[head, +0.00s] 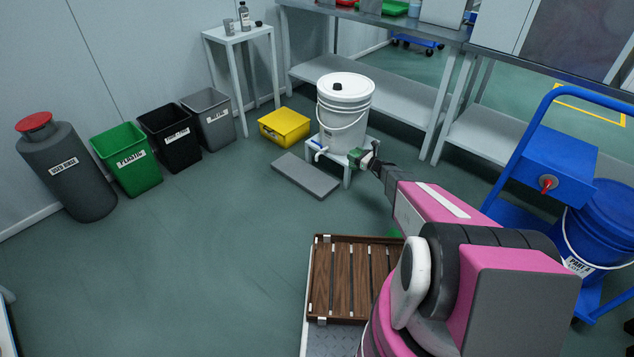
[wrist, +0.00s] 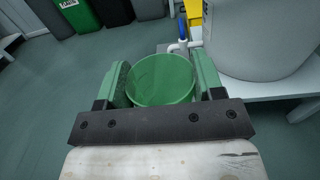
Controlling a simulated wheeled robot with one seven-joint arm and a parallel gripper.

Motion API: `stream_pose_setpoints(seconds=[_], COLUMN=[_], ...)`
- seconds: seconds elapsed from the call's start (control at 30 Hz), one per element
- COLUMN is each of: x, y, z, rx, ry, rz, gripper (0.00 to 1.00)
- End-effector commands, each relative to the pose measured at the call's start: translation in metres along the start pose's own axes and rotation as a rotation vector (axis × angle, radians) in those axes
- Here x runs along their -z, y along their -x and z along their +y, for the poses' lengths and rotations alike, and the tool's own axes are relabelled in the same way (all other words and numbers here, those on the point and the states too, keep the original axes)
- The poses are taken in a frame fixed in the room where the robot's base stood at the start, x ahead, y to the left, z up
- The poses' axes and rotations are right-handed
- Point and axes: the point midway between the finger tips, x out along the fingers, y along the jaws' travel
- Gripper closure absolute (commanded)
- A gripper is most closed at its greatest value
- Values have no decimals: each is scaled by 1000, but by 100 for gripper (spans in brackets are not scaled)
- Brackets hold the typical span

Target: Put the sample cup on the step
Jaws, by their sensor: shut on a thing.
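The sample cup looks like the green, round, open-topped cup (wrist: 160,82) in the wrist view. My gripper (wrist: 164,76) is shut on it, with one green-padded finger on each side. The cup looks empty. In the head view my gripper (head: 362,158) is beside the white stand, at its right front, and the cup is hard to tell from the green fingers. A low grey slab (head: 306,176) lies on the floor left of the stand. A yellow block (head: 284,127) stands behind it. I cannot tell for sure which one is the step.
A white lidded bucket (head: 345,105) with a tap (head: 320,149) sits on the low white stand (head: 348,167). Several bins stand at the left wall. A blue trolley (head: 548,165) is at right, a slatted wooden tray (head: 340,285) below. The left floor is clear.

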Motion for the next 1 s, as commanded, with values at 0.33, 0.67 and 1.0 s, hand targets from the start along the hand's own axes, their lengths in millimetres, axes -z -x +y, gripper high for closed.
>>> stream_pose_setpoints(seconds=[0.33, 0.67, 1.0], x=[152, 208, 212], y=[-52, -69, -136], z=[-5, 2, 0], rx=[16, 23, 21], ry=[0, 3, 3], rz=[10, 14, 14], gripper=[60, 60, 60])
